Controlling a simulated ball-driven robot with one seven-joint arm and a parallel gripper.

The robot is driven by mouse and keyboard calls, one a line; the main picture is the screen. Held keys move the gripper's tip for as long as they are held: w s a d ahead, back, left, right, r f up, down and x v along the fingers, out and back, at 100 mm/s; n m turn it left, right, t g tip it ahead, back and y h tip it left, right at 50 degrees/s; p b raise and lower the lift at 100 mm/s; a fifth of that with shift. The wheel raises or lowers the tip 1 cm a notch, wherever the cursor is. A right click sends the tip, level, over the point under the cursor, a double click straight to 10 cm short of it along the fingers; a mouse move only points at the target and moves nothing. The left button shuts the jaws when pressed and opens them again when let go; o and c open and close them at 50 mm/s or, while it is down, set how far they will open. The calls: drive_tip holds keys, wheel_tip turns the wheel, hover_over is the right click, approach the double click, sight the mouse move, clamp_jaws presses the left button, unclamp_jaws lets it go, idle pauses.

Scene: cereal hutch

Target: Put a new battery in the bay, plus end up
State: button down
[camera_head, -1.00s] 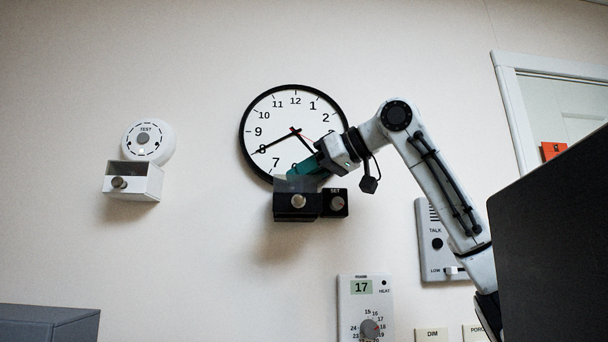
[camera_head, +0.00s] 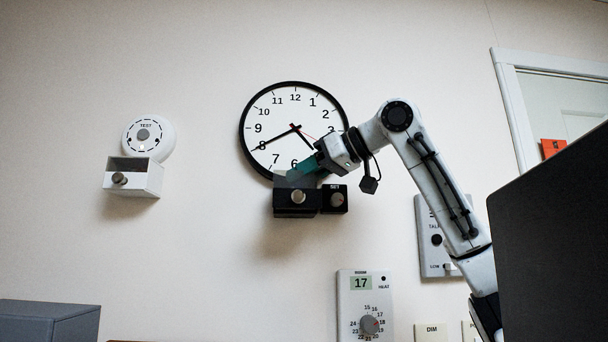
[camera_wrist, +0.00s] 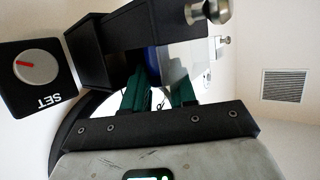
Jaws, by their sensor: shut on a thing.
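The wall clock (camera_head: 294,110) has a black box (camera_head: 286,210) with a silver knob below it, which I take for its bay. My gripper (camera_head: 306,168), with teal fingers, reaches down from the right to the top of this box. In the wrist view my gripper (camera_wrist: 158,92) is shut on a blue thing (camera_wrist: 152,60), apparently a battery, beside the black box (camera_wrist: 100,50). Its ends and plus mark are hidden. A greyish see-through panel (camera_wrist: 190,58) stands next to it. I cannot tell how deep the battery sits.
A black SET dial (camera_head: 337,201) adjoins the box on the right. A white box (camera_head: 145,180) with a knob hangs under a round TEST unit (camera_head: 147,138) at left. A thermostat (camera_head: 364,300) and an intercom (camera_head: 433,240) are lower right. Wall between the boxes is clear.

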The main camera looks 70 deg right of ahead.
drive_tip(key=shift+w+d+f, duration=0.1)
drive_tip(key=shift+f, duration=0.45)
idle(0.4)
drive_tip(key=c, duration=0.8)
unclamp_jaws()
drive_tip(key=shift+r, duration=0.1)
